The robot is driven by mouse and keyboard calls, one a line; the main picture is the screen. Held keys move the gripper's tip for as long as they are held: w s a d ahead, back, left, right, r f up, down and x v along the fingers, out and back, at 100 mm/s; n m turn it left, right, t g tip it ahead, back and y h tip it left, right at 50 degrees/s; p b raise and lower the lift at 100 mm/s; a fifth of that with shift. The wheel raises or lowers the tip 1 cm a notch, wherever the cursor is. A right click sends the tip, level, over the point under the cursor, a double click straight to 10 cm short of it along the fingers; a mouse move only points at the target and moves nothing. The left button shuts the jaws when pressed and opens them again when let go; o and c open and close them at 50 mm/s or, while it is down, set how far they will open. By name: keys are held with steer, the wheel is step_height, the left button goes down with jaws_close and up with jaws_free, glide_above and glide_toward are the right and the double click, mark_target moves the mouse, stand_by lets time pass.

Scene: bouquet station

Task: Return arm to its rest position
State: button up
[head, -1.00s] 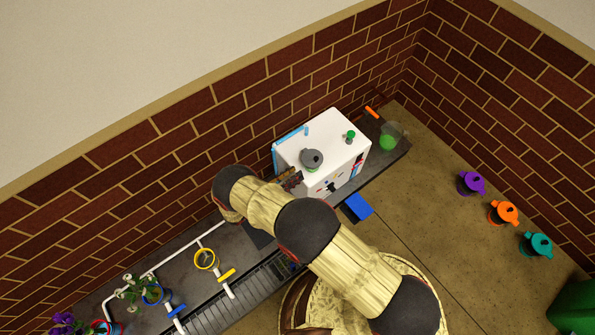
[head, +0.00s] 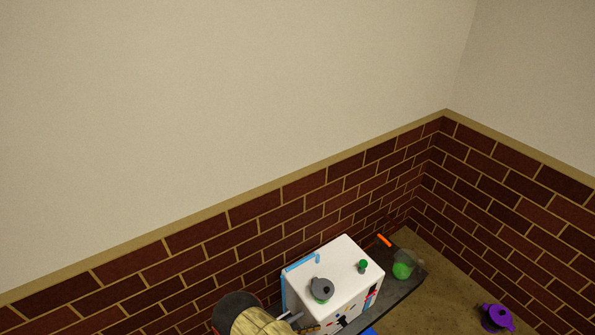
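My arm (head: 246,316) shows at the bottom edge of the head view, left of a white box-shaped machine (head: 338,283). Only its dark rounded joint and part of a pale, wood-like link are in view. A small piece of dark and grey hardware (head: 298,322) shows beside the link, against the machine's lower left side. It is too small and cut off to tell whether it is my gripper's fingers. Whether anything is held cannot be seen.
On the machine stand a grey-lidded pot (head: 321,290) and a green knob (head: 363,266). A clear container with green contents (head: 404,265) and an orange handle (head: 384,240) are to its right. A purple lidded pot (head: 495,317) is at lower right. Brick walls (head: 250,225) close off the back.

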steer(key=s+r+m+g+y+p, duration=0.1)
steer(key=s+r+m+g+y, duration=0.4)
steer(key=r, duration=0.7)
steer(key=s+d+r+m+y+p, duration=0.1)
steer(key=r+m+y, duration=0.1)
steer(key=r+m, duration=0.8)
steer(key=s+r+m+g+y+p, duration=0.1)
steer(key=s+r+m+g+y, duration=0.2)
steer(key=r, duration=1.2)
steer(key=s+d+r+m+t+y+p, duration=0.1)
steer(key=s+d+r+m+t, duration=0.1)
steer(key=r, duration=0.7)
steer(key=s+d+r+m+t+y+p, duration=0.1)
steer(key=s+d+r+m+t+y, duration=0.1)
steer(key=d+r, duration=0.3)
steer(key=s+d+r+m+t+y+p, duration=0.1)
steer(key=s+d+r+m+t+p, duration=0.1)
steer(key=r, duration=1.1)
steer(key=shift+s+d+r+m+t+y, duration=0.15)
steer(key=shift+s+d+m+t+y, duration=0.3)
steer(key=shift+d+t, duration=0.7)
